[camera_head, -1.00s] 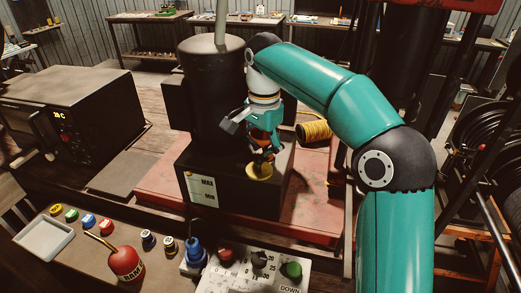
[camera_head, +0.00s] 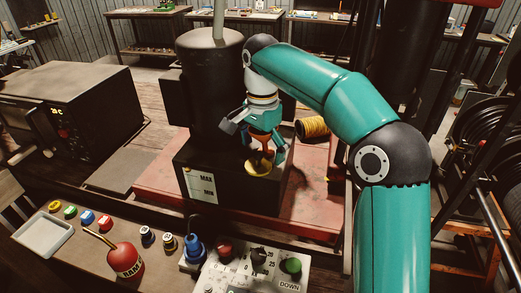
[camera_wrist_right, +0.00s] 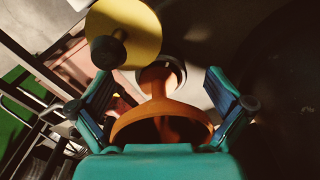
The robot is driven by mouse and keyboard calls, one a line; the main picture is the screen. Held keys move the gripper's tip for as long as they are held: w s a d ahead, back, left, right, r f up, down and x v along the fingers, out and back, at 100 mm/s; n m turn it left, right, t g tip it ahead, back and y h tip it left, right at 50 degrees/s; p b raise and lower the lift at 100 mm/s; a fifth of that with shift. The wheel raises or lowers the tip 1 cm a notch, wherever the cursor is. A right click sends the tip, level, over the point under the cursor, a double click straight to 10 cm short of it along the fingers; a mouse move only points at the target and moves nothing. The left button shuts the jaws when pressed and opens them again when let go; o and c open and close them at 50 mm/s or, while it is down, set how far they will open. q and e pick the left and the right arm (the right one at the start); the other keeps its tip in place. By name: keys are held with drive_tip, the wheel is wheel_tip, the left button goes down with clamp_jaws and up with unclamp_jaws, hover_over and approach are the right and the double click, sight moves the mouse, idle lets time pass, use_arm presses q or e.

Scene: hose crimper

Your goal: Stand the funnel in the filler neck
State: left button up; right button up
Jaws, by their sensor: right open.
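The orange funnel (camera_head: 264,146) shows on top of the black tank (camera_head: 222,190) with the MAX and MIN label. In the right wrist view its wide mouth (camera_wrist_right: 160,120) faces the camera and its narrow end points at the dark round filler neck (camera_wrist_right: 163,72). The spout appears to be in the neck, though its tip is hidden. My right gripper (camera_wrist_right: 165,98) is open, with one finger on each side of the funnel and a visible gap to both. A yellow disc with a dark knob (camera_head: 257,169) sits beside the neck. My left gripper is not in view.
A tall black cylinder (camera_head: 210,90) rises right behind the tank. A control panel (camera_head: 255,270) with knobs and a red can (camera_head: 125,260) stand in front. A yellow coil (camera_head: 313,127) lies to the right on the red platform (camera_head: 320,200).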

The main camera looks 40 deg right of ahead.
sight(263, 142)
drive_tip(key=shift+s+f, duration=0.1)
drive_tip(key=shift+f, duration=0.2)
drive_tip(key=shift+d+r, duration=0.1)
drive_tip(key=shift+r, duration=3.85)
